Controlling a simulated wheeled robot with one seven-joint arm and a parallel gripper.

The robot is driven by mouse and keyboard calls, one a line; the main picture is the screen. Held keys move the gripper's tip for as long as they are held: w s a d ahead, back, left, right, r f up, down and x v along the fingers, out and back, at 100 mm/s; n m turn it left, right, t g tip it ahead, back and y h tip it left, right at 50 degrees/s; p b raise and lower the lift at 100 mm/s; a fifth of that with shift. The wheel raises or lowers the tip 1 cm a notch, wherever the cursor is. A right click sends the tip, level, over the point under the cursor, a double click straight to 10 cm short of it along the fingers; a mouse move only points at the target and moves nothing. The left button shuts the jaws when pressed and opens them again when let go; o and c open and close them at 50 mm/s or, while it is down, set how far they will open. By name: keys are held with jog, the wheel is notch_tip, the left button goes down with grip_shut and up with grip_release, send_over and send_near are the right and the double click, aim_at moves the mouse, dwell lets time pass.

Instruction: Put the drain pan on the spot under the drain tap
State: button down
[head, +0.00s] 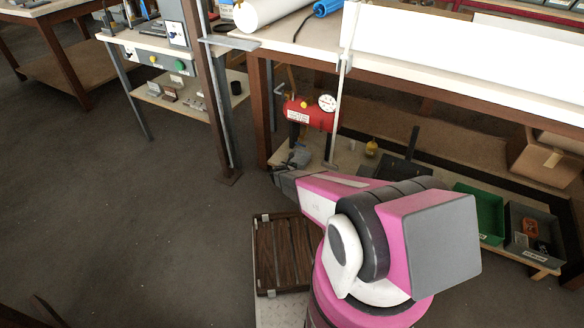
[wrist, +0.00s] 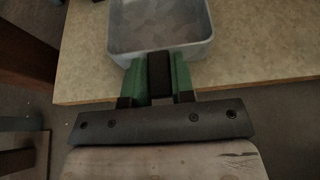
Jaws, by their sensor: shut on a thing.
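The drain pan (wrist: 199,48) is a grey, open, shallow tray at the top of the wrist view. Its upper edge is cut off by the frame. My gripper (wrist: 158,72) is shut on its near wall, and the pan is over a beige shelf board (wrist: 90,62). In the head view, my gripper (head: 288,172) reaches to the lower shelf's left end, and the pan (head: 299,156) shows only as a small grey shape beyond it. A red tank (head: 308,115) with a white gauge (head: 327,103) is above the pan. The tap and the marked spot cannot be made out.
A table leg (head: 262,110) and a steel post (head: 222,100) stand left of the pan. A black box (head: 402,168), green bin (head: 478,212) and grey bin (head: 533,235) occupy the shelf to the right. A dark slatted crate (head: 284,255) is near my base. The left floor is clear.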

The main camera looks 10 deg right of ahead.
jog(key=shift+f, duration=0.1)
jog(key=c, duration=1)
grip_release()
jog(key=shift+o, duration=0.2)
